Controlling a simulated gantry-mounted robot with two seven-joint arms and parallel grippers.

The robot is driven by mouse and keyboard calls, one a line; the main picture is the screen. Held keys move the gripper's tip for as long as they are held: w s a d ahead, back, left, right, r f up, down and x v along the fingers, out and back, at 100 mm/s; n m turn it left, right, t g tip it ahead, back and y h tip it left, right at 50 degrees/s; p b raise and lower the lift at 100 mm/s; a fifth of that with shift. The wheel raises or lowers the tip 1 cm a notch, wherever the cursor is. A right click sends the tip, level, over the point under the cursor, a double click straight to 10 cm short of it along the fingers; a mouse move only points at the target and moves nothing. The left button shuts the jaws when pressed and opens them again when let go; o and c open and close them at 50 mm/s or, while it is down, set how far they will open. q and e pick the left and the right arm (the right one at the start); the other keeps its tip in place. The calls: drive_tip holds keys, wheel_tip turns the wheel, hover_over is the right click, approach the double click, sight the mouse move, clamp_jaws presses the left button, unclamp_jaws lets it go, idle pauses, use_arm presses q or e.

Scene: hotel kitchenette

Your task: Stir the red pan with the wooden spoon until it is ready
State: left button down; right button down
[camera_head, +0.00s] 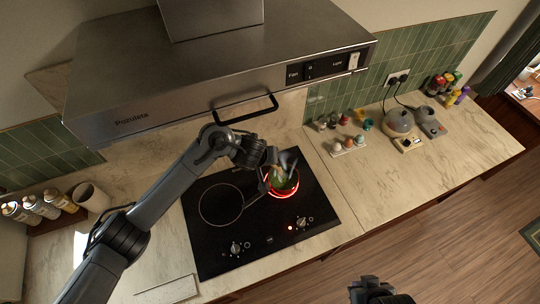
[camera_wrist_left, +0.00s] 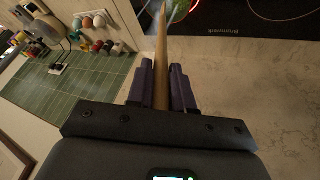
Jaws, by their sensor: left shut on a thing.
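A small pan (camera_head: 272,188) with green contents sits on the glowing red right burner of the black cooktop. My left arm reaches in from the left, and my left gripper (camera_head: 285,160) is above the pan's far side. In the left wrist view the gripper (camera_wrist_left: 162,85) is shut on the wooden spoon (camera_wrist_left: 161,45), whose handle runs between the dark fingers. The spoon's far end reaches toward the pan; its tip is hard to make out. My right gripper (camera_head: 375,290) is at the bottom edge, away from the cooktop; its jaws are unclear.
The cooktop (camera_head: 235,228) has an empty left burner and two front knobs. A steel range hood (camera_head: 215,75) overhangs it. Egg cups on a tray (camera_head: 348,146), a kettle (camera_head: 398,122) and bottles (camera_head: 450,88) stand right. Spray cans (camera_head: 40,207) stand left. The right counter's front is clear.

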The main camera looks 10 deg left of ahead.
use_arm(q)
wheel_tip(320, 180, down, 9)
drive_tip(key=w+d+b, duration=0.1)
drive_tip(key=b, duration=0.5)
drive_tip(key=shift+w+f, duration=0.15)
drive_tip(key=shift+w, duration=0.2)
